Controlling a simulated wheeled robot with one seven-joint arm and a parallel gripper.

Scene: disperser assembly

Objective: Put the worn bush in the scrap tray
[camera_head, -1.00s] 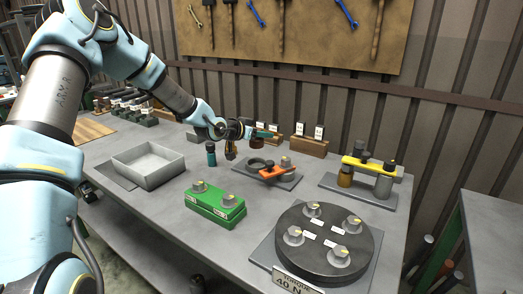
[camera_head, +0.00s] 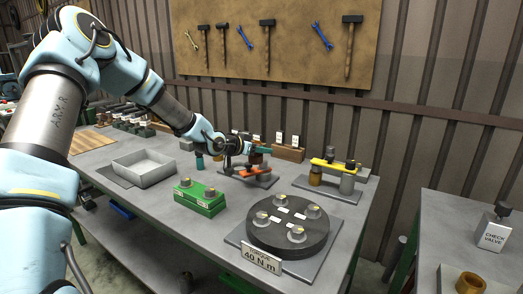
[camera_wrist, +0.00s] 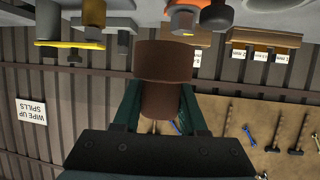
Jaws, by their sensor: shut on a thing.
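My gripper (camera_head: 262,148) is shut on a brown flanged bush (camera_wrist: 163,62), which I take as the worn bush. In the wrist view, its wide end sticks out past the green fingers and its narrower part sits between them. In the head view, the bush (camera_head: 256,158) is partly hidden by my gripper and appears above or in front of the fixture with the orange clamp (camera_head: 252,171). An open grey tray (camera_head: 145,180) stands empty on the bench at the left. I see no label naming it the scrap tray.
A green block (camera_head: 200,203) and a round black torque plate (camera_head: 290,245) stand towards the front. A yellow-bar fixture (camera_head: 335,165) stands at the right. A separate side bench (camera_head: 440,215) holds a check valve (camera_head: 492,230) and a tray with a brass ring (camera_head: 470,284).

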